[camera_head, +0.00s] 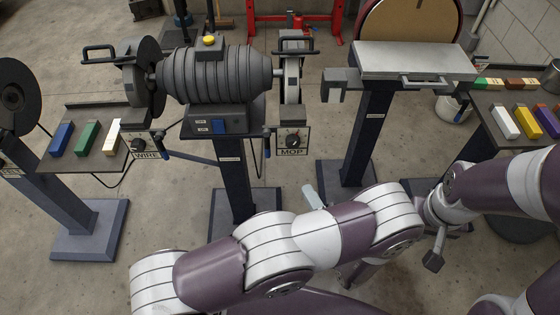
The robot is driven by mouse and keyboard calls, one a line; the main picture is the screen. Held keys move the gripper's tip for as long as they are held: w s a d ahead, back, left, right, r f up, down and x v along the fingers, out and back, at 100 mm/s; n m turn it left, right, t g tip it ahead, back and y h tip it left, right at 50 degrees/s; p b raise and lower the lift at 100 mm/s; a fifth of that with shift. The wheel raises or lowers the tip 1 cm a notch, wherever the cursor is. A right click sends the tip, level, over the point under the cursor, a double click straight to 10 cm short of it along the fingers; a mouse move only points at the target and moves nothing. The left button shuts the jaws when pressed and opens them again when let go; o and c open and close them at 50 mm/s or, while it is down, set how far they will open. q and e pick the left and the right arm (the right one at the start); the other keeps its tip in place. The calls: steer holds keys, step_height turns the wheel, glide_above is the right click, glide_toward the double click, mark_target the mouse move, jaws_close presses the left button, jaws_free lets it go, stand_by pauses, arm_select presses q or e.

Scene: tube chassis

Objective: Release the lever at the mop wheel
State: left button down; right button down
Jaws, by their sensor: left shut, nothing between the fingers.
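The mop wheel (292,82) is the pale wheel at the right end of the grey bench grinder (215,75). Below it hangs a box marked MOP (293,141) with a dark and red knob. A small blue-gripped lever (267,142) hangs beside this box, on its left. My left gripper (434,260) seems to be the dark-tipped hand at lower right, beyond the end of the arm across the foreground. It is shut and empty, well to the right of and below the lever. My right gripper cannot be made out.
A WIRE box (146,150) with a similar blue-gripped lever (162,146) is at the left. Coloured bars lie on the left shelf (82,110) and right table (482,125). A sander's flat table (415,60) stands right of the mop wheel. My arm crosses before the pedestals.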

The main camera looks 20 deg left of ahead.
mark_target(267, 146)
arm_select(q)
steer(key=s+a+p+x, duration=0.1)
steer(key=a+p+x, duration=0.1)
steer(key=x, duration=1.1)
steer(key=shift+s+p, duration=0.35)
steer(key=shift+p, duration=0.15)
steer(key=shift+a+f, duration=0.1)
steer(key=shift+f, duration=0.05)
